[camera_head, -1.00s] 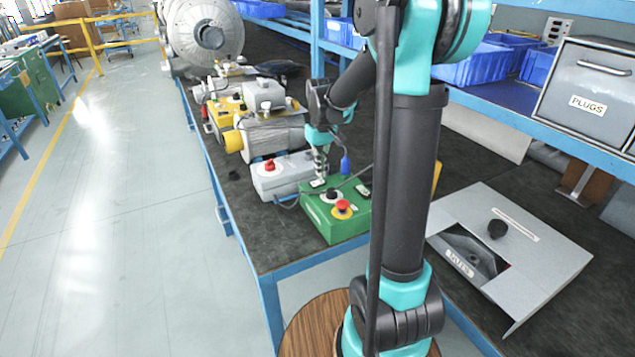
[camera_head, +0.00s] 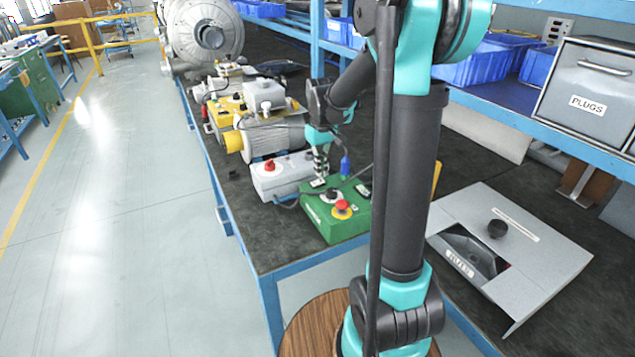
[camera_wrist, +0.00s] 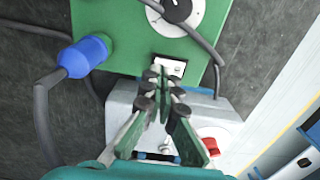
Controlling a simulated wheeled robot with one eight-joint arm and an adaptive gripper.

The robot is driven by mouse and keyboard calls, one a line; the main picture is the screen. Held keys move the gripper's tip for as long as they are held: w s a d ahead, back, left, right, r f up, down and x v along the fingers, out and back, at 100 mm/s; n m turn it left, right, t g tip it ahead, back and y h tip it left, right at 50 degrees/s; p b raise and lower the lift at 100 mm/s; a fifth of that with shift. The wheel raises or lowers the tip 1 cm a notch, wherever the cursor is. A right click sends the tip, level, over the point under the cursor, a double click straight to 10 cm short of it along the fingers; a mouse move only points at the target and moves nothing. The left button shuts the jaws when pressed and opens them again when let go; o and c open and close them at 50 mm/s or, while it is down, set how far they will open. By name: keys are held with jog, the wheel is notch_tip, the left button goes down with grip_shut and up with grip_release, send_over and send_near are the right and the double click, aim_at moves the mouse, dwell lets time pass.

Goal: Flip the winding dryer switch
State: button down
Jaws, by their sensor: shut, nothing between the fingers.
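My gripper (camera_head: 319,176) is shut and empty, pointing down at the back edge of a green control box (camera_head: 340,222). The green box also carries a dial (camera_wrist: 176,12) and a red button on yellow (camera_head: 342,208). I cannot read which control is the winding dryer switch.
A grey box with a red knob (camera_head: 270,165) stands right behind the green box. A blue connector (camera_wrist: 84,56) and dark cables lie close to my fingers. A motor (camera_head: 270,136) stands further back. A grey sloped panel (camera_head: 545,245) is at the right.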

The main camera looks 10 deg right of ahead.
aim_at(321, 180)
jog(key=shift+f, duration=1)
dwell(0.7)
jog(key=shift+r, duration=3.5)
